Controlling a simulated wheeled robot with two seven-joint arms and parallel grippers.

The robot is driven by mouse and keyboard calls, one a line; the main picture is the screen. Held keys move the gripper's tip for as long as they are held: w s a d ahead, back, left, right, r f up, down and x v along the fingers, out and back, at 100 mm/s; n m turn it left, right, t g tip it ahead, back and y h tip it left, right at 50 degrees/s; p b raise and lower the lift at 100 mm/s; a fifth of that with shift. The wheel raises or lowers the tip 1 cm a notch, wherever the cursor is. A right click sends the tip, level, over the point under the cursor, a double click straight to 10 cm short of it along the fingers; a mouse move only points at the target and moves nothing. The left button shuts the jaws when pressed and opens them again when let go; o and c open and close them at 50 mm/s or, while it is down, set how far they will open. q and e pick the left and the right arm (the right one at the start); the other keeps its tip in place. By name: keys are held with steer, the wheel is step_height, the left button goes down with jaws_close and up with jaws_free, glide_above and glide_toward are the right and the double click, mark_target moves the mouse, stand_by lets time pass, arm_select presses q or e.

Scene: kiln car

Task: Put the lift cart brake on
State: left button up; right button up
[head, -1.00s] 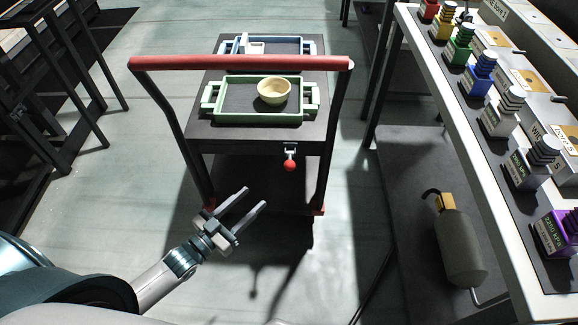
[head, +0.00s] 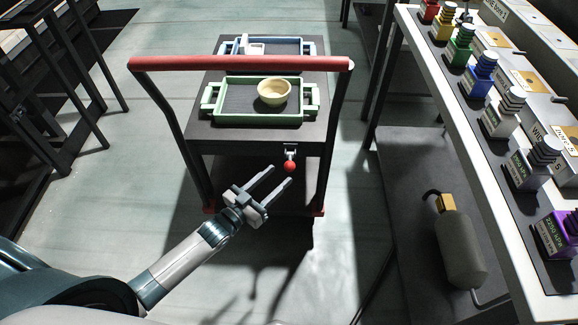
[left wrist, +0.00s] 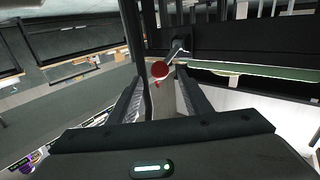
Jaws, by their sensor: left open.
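The lift cart (head: 212,137) stands ahead with a red push handle (head: 240,63) across its near end. Its brake lever ends in a red ball knob (head: 289,166) and hangs below the near edge of the cart's top. My left gripper (head: 282,175) is open and empty, with its fingertips close to the knob in the head view. In the left wrist view the red knob (left wrist: 159,70) shows just beyond the tips, between the two fingers (left wrist: 160,88); it appears not to be gripped. My right gripper is not in view.
The cart carries a green tray (head: 252,122) with a yellowish bowl (head: 274,92) and a blue tray (head: 313,47) behind. A long bench (head: 468,143) with coloured weighted blocks stands at right, a grey cylinder (head: 458,247) below it. A dark rack stands at left.

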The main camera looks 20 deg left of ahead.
mark_target(286, 169)
arm_select(q)
steer(key=x, duration=0.6)
steer(key=shift+w+d, duration=0.15)
steer(key=shift+w, duration=0.1)
